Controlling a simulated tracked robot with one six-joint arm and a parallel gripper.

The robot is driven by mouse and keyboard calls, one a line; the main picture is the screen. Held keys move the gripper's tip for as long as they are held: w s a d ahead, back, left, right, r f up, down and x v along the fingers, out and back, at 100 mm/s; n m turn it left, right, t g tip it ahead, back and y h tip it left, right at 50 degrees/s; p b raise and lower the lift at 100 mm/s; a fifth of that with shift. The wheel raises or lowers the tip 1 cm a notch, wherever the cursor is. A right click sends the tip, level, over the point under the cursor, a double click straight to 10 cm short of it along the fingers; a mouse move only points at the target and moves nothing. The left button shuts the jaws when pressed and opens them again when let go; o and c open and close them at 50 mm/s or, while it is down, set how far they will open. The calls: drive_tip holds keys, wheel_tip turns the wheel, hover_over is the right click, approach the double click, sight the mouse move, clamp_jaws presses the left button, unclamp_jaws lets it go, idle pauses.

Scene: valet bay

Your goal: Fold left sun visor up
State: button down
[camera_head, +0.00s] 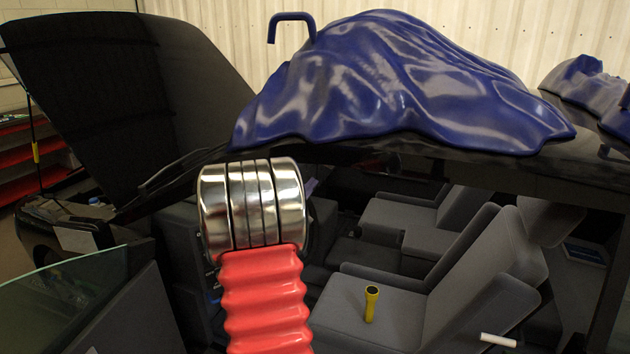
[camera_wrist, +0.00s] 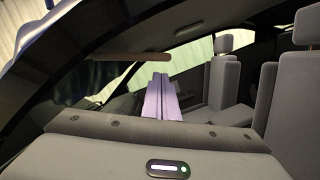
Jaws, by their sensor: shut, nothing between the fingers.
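My gripper (camera_wrist: 160,76) shows in the wrist view as two pale purple fingers pressed together, with nothing between them. It is inside the front of the car cabin. A thin brownish bar (camera_wrist: 130,57) is ahead, just above and left of the fingertips; it looks like a sun visor seen nearly edge-on, but I cannot tell for certain or which side it belongs to. I see no clear contact between them. In the head view my arm hides most of the gripper, and no visor can be made out under the roof's front edge.
A blue cloth (camera_head: 390,85) drapes over the roof above the opening. Grey front seats (camera_head: 490,270) fill the cabin at right; a yellow flashlight (camera_head: 371,304) stands on the near cushion. The raised hood (camera_head: 110,100) is at left, and a glass pane (camera_head: 60,300) is at lower left.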

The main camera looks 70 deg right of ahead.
drive_tip(key=shift+v, duration=2.2)
